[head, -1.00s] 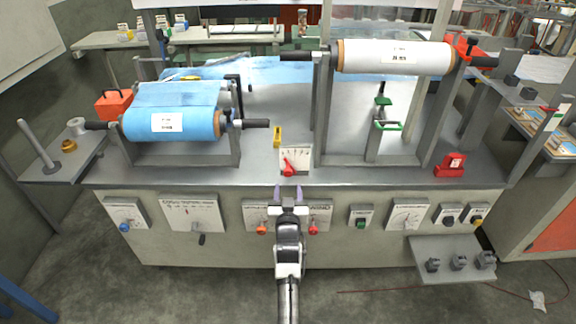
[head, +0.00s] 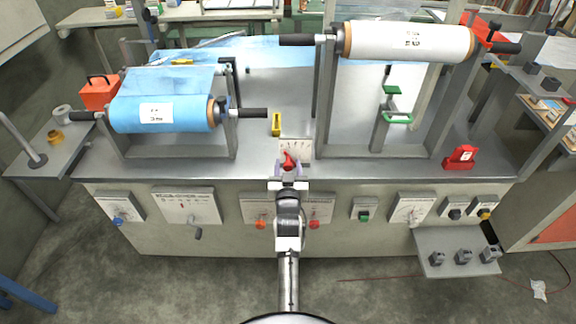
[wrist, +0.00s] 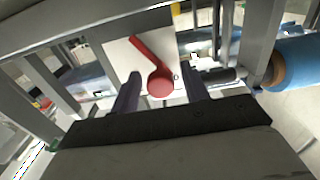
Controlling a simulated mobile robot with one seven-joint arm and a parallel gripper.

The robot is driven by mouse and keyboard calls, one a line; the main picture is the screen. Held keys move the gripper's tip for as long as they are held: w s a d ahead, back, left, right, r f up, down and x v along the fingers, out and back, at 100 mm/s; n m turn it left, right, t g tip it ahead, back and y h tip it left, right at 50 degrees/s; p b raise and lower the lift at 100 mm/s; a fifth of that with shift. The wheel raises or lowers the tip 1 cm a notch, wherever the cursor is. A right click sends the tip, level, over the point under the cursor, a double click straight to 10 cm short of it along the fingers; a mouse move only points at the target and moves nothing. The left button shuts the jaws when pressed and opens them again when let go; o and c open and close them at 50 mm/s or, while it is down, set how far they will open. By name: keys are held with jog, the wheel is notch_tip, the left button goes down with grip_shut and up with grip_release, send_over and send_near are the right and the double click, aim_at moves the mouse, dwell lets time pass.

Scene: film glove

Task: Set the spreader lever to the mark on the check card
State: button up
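A red lever (head: 288,160) with a round hub stands on a white scale plate (head: 303,150) at the front middle of the machine's top. In the wrist view the lever (wrist: 160,82) shows its hub between my two fingers, with its arm slanting up and left over the white plate (wrist: 120,58). My gripper (head: 289,170) is open, its purple fingers on either side of the hub; I cannot tell whether they touch it. The scale marks are too small to read. I cannot make out a check card for certain.
A blue film roll (head: 165,112) sits at the left and a white roll (head: 410,41) on a tall frame at the right. A yellow block (head: 276,124) stands behind the plate. A red block (head: 460,157) lies at right. Dials and knobs line the front panel (head: 330,240).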

jog(key=c, duration=0.8)
jog(key=shift+c, duration=0.2)
jog(key=shift+d, duration=0.1)
jog(key=m, duration=0.1)
jog(key=d+m, duration=0.1)
jog(key=m, duration=0.2)
jog(key=shift+d+r+b, duration=0.25)
jog(key=shift+r+b, duration=0.05)
jog(key=shift+b, duration=0.1)
jog(key=shift+d+m, duration=0.4)
jog(key=shift+m, duration=0.8)
jog(key=shift+d+m, duration=0.35)
jog(key=shift+m, duration=0.85)
jog(key=o, duration=1)
